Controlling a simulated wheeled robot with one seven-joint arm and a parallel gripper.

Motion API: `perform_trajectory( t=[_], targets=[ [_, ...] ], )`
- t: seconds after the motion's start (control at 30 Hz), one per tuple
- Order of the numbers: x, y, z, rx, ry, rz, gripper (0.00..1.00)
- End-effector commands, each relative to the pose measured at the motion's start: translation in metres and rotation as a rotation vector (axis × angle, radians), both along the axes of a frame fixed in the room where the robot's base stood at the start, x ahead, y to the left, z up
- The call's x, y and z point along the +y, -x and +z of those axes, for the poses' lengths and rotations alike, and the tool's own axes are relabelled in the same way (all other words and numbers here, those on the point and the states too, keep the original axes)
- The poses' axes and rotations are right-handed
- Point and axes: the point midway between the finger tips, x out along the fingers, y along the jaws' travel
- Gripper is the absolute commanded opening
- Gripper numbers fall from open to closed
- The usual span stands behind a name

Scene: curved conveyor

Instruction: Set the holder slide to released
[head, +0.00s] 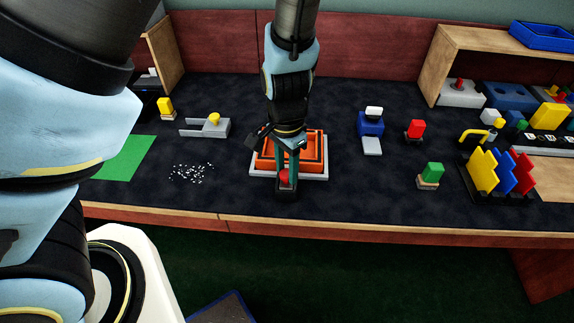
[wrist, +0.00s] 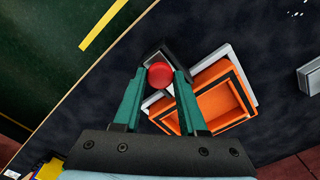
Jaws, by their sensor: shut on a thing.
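The orange holder (head: 263,161) is a shallow tray with dark inner edges on a light grey base (head: 318,177), at the middle of the table. It also shows in the wrist view (wrist: 213,99). A red round knob (head: 284,178) sits on a small black block (wrist: 151,53) at the holder's front side. My gripper (head: 287,181) comes down from above. In the wrist view its two green fingers are shut on the red knob (wrist: 160,75), one on each side. My gripper and wrist hide part of the holder in the head view.
A grey fixture with a yellow knob (head: 214,119) and white bits (head: 191,173) lie left of the holder. A blue fixture (head: 370,126), a red block (head: 416,129) and a green block (head: 432,173) stand right. The table's front edge (head: 300,224) is close to the knob.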

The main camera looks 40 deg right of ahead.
Motion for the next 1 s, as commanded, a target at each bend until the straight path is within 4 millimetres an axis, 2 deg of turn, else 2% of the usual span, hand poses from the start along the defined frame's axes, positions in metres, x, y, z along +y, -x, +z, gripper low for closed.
perform_trajectory(
  t=[0.07, 0.1, 0.37, 0.7, 0.87, 1.0],
  targets=[
    [0.003, 0.004, -0.001, 0.01, -0.008, -0.003, 0.0],
    [0.003, 0.004, -0.001, 0.01, -0.008, -0.004, 0.43],
    [0.002, 0.003, -0.001, 0.008, -0.006, -0.003, 0.72],
    [0.001, 0.003, 0.006, 0.006, -0.003, -0.004, 0.72],
    [0.001, 0.003, 0.031, 0.006, -0.001, -0.005, 0.72],
    [0.001, 0.003, 0.06, 0.006, 0.0, -0.004, 0.72]
  ],
)
